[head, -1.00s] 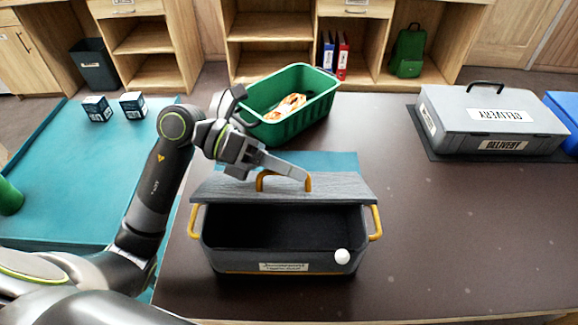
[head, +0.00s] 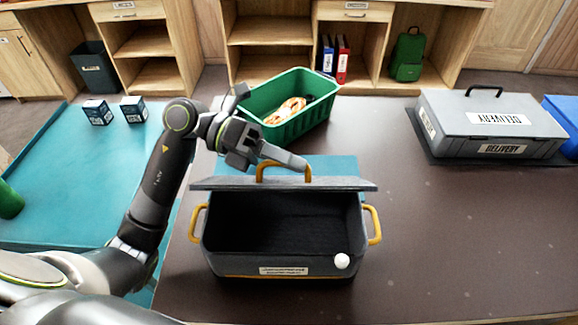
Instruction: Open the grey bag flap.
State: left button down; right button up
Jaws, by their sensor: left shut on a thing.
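The grey bag (head: 235,258) stands on the dark table with a white label on its front and yellow handles at both sides. Its grey flap (head: 220,184) is raised at the back edge, seen almost edge-on, and the dark inside shows. My left gripper (head: 290,163) is shut on the yellow flap handle (head: 262,171) at the flap's top. A white ball (head: 342,261) is at the bag's front right rim. My right gripper is not in view.
A green crate (head: 310,122) with orange-and-white contents stands behind the bag. A grey delivery case (head: 450,125) lies at the right back. A teal mat (head: 60,180) with two small boxes is at the left. The table's right front is clear.

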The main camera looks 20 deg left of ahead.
pick_arm(q)
jog(key=w+a+n+g+h, duration=0.1)
jog(key=w+a+n+h, duration=0.1)
jog(key=w+n, duration=0.5)
jog(key=shift+w+a+r+h+b, duration=0.3)
jog(key=shift+w+h, duration=0.2)
jog(key=shift+w, duration=0.3)
jog(key=c, duration=1.5)
grip_release()
